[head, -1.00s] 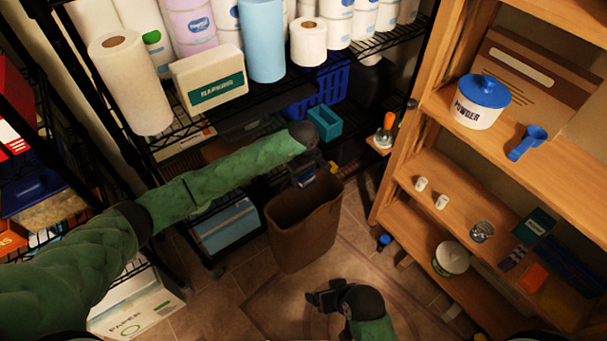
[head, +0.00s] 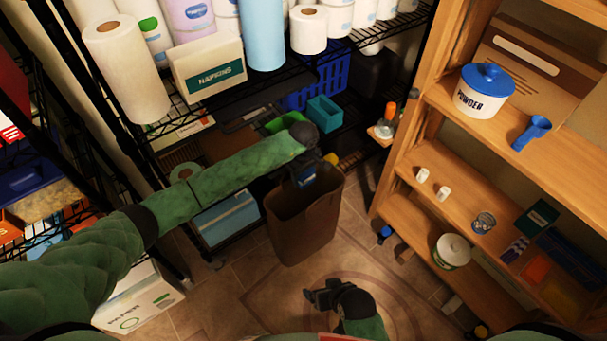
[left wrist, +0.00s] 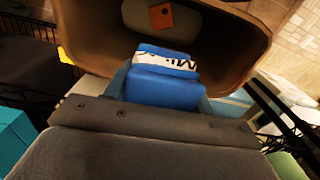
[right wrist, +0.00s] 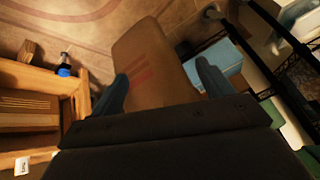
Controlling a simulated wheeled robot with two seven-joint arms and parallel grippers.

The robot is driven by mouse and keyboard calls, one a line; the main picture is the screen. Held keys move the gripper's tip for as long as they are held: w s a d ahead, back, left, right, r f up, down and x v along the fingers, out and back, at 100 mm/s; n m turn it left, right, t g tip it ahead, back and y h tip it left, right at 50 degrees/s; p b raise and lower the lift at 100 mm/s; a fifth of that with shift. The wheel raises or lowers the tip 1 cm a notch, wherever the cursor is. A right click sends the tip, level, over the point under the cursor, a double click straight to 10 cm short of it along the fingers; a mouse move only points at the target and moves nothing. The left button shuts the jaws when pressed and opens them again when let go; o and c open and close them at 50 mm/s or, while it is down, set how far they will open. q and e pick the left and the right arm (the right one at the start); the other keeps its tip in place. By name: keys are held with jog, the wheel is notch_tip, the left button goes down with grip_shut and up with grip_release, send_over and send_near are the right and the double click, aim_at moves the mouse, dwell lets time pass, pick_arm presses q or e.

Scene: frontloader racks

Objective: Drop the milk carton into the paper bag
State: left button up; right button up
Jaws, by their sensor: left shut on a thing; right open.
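The milk carton (left wrist: 165,85), blue with a white lettered band, is in my left gripper (left wrist: 160,90). In the head view the carton (head: 306,179) is small and mostly hidden by my left gripper (head: 308,168). My left gripper is shut on it at the mouth of the brown paper bag (head: 300,232). In the left wrist view the bag's open mouth (left wrist: 225,75) lies beyond the carton. The bag stands upright on the floor. My right gripper (head: 312,298) is open and empty, low in front of the bag; its wrist view shows the bag's side (right wrist: 150,60) beyond the fingers.
A black wire rack (head: 275,95) with paper goods stands behind the bag. A teal bin (head: 325,113) sits on its lower shelf. A wooden shelf unit (head: 440,175) stands at the right. Inside the bag, a pale thing with an orange patch (left wrist: 161,16) shows. Floor (head: 225,290) in front is clear.

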pick_arm(q)
jog(key=o, duration=1)
jog(key=shift+o, duration=0.2)
jog(key=shift+r, duration=0.3)
notch_tip(320, 180, up, 7)
jog(key=shift+r+b, duration=0.1)
jog(key=shift+b, duration=0.4)
pick_arm(e)
notch_tip(320, 180, down, 4)
jog(key=shift+r+t, duration=0.1)
jog(key=shift+t, duration=0.2)
jog(key=shift+w, duration=0.1)
